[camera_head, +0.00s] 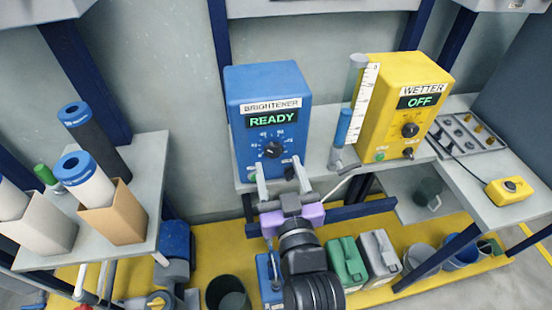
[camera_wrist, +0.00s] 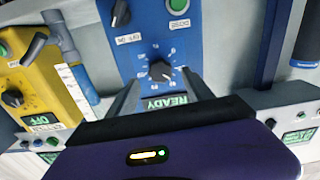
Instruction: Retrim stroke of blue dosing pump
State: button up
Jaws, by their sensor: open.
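The blue dosing pump (camera_head: 263,90), labelled BRIGHTENER, stands on a grey shelf with its display reading READY. Its black stroke knob (camera_head: 273,149) sits in a ring of scale marks on the front; the exact setting is too small to read. The knob also shows in the wrist view (camera_wrist: 160,70), upside down. My gripper (camera_head: 280,166) is open in front of the pump, its fingers reaching toward the lower face below the knob. In the wrist view the fingertips (camera_wrist: 160,76) lie on either side of the knob; contact cannot be told.
A yellow pump (camera_head: 410,75), labelled WETTER, reads OFF to the right. A graduated cylinder (camera_head: 350,110) stands between the pumps. A yellow pendant (camera_head: 512,191) lies far right.

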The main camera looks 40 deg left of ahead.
jog(key=v, duration=0.3)
jog(key=shift+s+d, duration=0.2)
dwell(0.4)
jog(key=s+d+m+t+h, duration=0.3)
jog(key=d+m, duration=0.1)
jog(key=d, duration=0.8)
jog(key=s+d+m+t+h, duration=0.3)
jog(key=d, duration=0.9)
jog(key=s+d+f+m+g+h+p, duration=0.2)
jog(key=s+d+h, duration=0.5)
jog(key=s+d, duration=1)
jog(key=shift+s+d+f+m+g+h, duration=0.3)
jog(key=shift+s+f+m+g, duration=0.35)
jog(key=shift+s, duration=0.5)
